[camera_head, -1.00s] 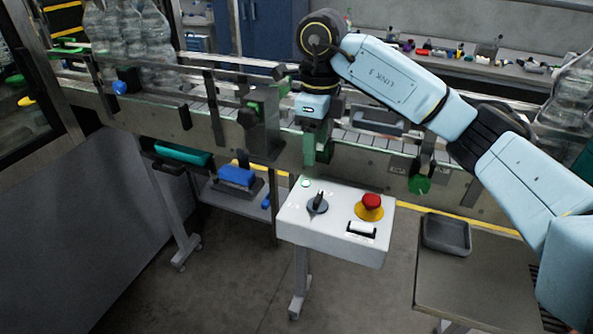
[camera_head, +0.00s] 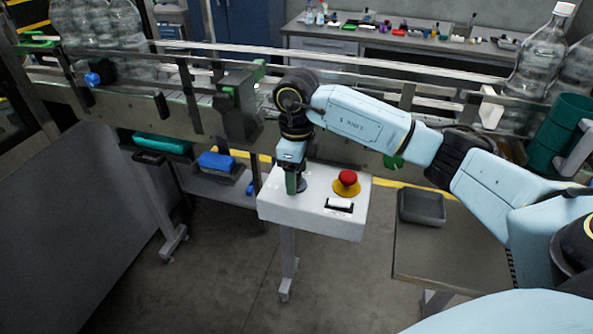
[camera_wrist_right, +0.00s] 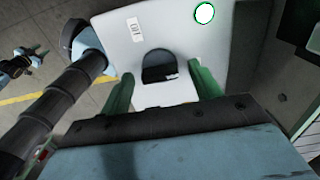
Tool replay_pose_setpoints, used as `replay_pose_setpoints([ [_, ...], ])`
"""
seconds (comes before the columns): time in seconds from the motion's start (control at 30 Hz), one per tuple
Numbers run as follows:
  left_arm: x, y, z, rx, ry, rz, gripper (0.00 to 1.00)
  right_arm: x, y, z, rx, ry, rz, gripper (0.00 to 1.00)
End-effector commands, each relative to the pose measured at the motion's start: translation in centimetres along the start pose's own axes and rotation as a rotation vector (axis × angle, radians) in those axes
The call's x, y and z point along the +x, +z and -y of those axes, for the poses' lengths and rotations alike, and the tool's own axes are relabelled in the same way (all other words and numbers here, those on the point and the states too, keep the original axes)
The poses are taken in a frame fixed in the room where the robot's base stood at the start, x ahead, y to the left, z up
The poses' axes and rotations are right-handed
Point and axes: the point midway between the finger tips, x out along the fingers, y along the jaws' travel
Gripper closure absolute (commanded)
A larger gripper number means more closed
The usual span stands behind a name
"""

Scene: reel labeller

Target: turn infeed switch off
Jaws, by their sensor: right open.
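The white control box (camera_head: 318,220) stands on a post in front of the conveyor. Its dark rotary switch (camera_head: 301,187) is mostly hidden behind my right gripper (camera_head: 292,184) in the head view. In the right wrist view, the dark switch knob (camera_wrist_right: 160,66) lies between the two green fingers of my right gripper (camera_wrist_right: 162,92). The fingers are open, with a gap on each side of the knob. A small label (camera_wrist_right: 135,30) and a white round lamp with a green rim (camera_wrist_right: 204,13) show on the panel. The pointer's direction cannot be told. My left gripper is not visible.
A red emergency stop button (camera_head: 347,178) on a yellow base and a white rocker switch (camera_head: 339,205) sit right of the knob. The conveyor (camera_head: 170,105) runs behind. A side table (camera_head: 440,250) with a grey tray (camera_head: 422,207) stands to the right.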

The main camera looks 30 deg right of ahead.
Motion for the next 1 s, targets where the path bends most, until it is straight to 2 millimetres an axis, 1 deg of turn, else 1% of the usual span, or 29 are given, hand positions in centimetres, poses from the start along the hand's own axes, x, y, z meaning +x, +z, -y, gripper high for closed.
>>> replay_pose_setpoints([
  [0.2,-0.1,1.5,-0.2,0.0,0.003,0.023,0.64,0.0,0.0,0.0,0.0,0.0,0.0,0.37],
  [0.23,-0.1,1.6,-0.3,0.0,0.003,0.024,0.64,0.0,0.0,0.0,0.0,0.0,0.0,0.4],
  [0.5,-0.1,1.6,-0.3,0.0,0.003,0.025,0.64,0.0,0.0,0.0,0.0,0.0,0.001,0.75],
  [0.57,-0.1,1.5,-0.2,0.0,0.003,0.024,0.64,0.0,0.0,0.0,0.0,0.0,0.001,0.82],
  [0.83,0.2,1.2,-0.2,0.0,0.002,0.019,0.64,0.0,0.1,0.0,-0.029,0.0,0.002,0.82],
  [1.0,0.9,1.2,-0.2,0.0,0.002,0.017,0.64,0.1,0.0,0.1,-0.105,-0.002,0.002,0.82],
])
